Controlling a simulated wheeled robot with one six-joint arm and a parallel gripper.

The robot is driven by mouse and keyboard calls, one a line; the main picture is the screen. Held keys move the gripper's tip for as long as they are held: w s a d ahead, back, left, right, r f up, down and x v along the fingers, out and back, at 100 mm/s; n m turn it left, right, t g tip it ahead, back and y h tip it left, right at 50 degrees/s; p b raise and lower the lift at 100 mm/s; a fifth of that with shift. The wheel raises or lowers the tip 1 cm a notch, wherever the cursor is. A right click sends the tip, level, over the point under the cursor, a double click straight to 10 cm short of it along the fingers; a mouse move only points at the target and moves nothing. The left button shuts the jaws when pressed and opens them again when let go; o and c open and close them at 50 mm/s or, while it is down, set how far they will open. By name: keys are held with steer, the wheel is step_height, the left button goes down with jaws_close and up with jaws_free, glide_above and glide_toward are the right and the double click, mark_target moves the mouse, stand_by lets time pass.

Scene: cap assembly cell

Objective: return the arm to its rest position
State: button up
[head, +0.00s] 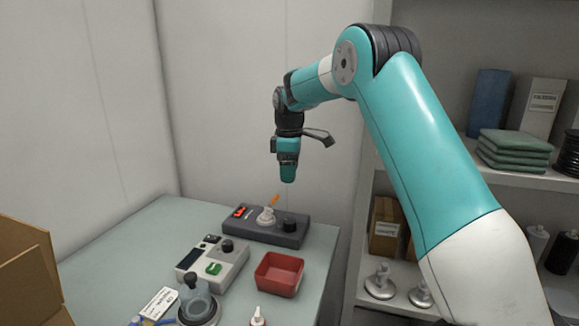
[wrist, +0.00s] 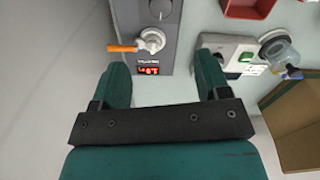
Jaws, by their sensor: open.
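My gripper (head: 288,172) hangs from the teal arm, pointing down above the back of the table in the head view. In the wrist view its two teal fingers (wrist: 165,85) are spread apart with nothing between them. Below it stands a dark grey device (head: 290,232) with a white fitting (head: 266,216), an orange-handled part (head: 275,200) and a black knob.
The table (head: 128,240) also holds a white-and-grey device (head: 212,265) with a green part, a red tray (head: 279,274) and a clear jar (head: 197,303). A cardboard box (head: 28,270) is at left. Shelves (head: 520,177) stand at right; walls rise behind.

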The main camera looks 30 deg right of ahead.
steer(key=shift+r, duration=0.8)
steer(key=s+a+r+m+y, duration=0.15)
steer(key=s+a+r, duration=0.25)
steer(key=s+a, duration=1.3)
steer(key=s+a+f+y, duration=0.1)
steer(key=s+a, duration=0.3)
steer(key=s, duration=0.5)
steer(key=s+a+f+m+y, duration=0.1)
steer(key=s+a, duration=0.3)
steer(key=s, duration=0.6)
steer(key=shift+s+a+f+y, duration=0.15)
steer(key=shift+a+f+y, duration=0.05)
steer(key=shift+a+y, duration=0.2)
steer(key=shift+m, duration=0.25)
steer(key=shift+c, duration=0.4)
